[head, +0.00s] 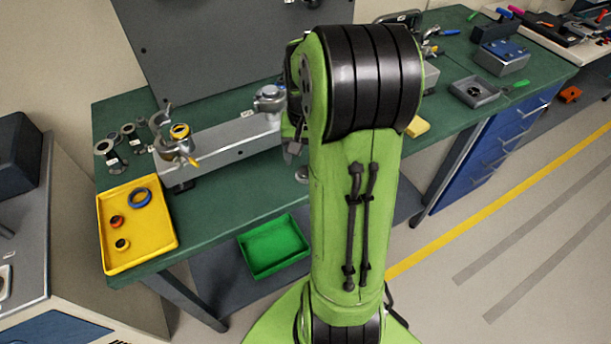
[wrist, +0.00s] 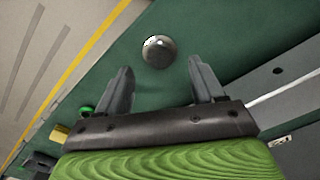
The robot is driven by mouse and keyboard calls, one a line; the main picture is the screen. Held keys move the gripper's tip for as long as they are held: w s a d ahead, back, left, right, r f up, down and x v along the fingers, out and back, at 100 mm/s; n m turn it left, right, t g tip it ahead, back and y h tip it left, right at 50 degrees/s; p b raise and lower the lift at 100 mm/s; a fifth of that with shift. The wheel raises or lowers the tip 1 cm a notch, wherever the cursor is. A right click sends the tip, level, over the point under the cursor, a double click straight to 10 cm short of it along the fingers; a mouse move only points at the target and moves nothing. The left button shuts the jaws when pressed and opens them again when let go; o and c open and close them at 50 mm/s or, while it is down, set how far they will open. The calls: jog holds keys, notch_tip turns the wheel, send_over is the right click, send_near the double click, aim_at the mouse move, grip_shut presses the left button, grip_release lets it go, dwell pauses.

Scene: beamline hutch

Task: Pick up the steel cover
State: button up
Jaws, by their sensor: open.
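The steel cover (wrist: 159,51) is a small round, shiny, domed piece on the green bench top in the wrist view. In the head view a small grey round piece near the front edge of the bench (head: 302,174), partly beside my arm, looks like the same cover. My gripper (wrist: 160,66) is open and empty. Its two fingers point toward the cover, which shows between and just beyond the fingertips. I cannot tell the height of the fingers above it. In the head view my arm hides most of the gripper.
A grey rail (head: 222,150) with clamps lies along the bench left of my arm. A yellow tray (head: 112,234) with several rings sits at the bench's left end. A green tray (head: 272,246) is on the lower shelf. Bench top around the cover is clear.

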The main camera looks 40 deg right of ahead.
aim_at(306, 172)
notch_tip(306, 172, down, 5)
jog(key=shift+r+b, duration=0.1)
jog(key=shift+b, duration=0.65)
jog(key=shift+c, duration=0.3)
jog(key=c, duration=0.8)
jog(key=shift+r, duration=0.15)
notch_tip(306, 172, up, 10)
jog(key=p, duration=0.3)
